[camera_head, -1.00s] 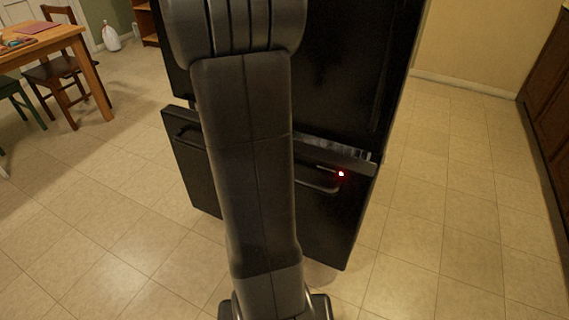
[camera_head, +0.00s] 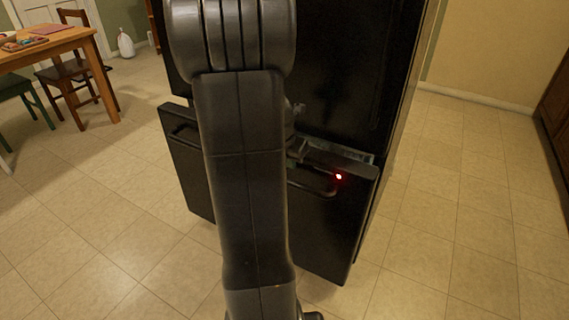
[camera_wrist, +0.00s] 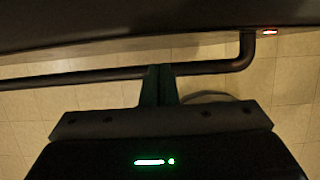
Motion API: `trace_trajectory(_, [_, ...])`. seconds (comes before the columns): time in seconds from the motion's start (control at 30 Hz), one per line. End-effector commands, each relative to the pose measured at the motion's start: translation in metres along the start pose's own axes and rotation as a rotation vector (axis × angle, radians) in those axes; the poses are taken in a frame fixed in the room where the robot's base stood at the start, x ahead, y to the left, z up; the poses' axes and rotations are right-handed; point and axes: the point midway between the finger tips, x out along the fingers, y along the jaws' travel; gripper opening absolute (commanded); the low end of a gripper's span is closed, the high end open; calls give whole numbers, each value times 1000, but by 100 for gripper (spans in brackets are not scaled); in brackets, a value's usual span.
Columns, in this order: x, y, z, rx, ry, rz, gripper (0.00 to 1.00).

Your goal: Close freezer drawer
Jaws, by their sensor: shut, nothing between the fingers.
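The black freezer drawer (camera_head: 318,228) at the bottom of the fridge stands partly open in the head view, with a gap behind its top edge at the right. Its bar handle (camera_head: 318,189) runs across the front, partly hidden by my arm. In the wrist view the handle (camera_wrist: 82,76) crosses the picture, and the drawer's dark edge (camera_wrist: 120,30) lies above it. My gripper (camera_wrist: 160,70) is shut and empty, its fingertips at the handle bar; I cannot tell whether they touch. In the head view my gripper (camera_head: 298,150) shows beside my arm near the drawer's top edge.
The black fridge body (camera_head: 355,70) rises behind the drawer. A wooden table (camera_head: 55,45) and a dark chair (camera_head: 75,72) stand at the far left. Brown cabinets (camera_head: 556,100) line the right edge. The tiled floor (camera_head: 435,210) is clear around the fridge.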

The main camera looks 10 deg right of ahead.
Motion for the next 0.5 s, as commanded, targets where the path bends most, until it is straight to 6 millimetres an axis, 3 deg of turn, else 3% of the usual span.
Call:
trace_trajectory(0.2, [7,0,18,1,1,-1,0])
trace_trajectory(0.5, [7,0,21,-2,2,-1,0])
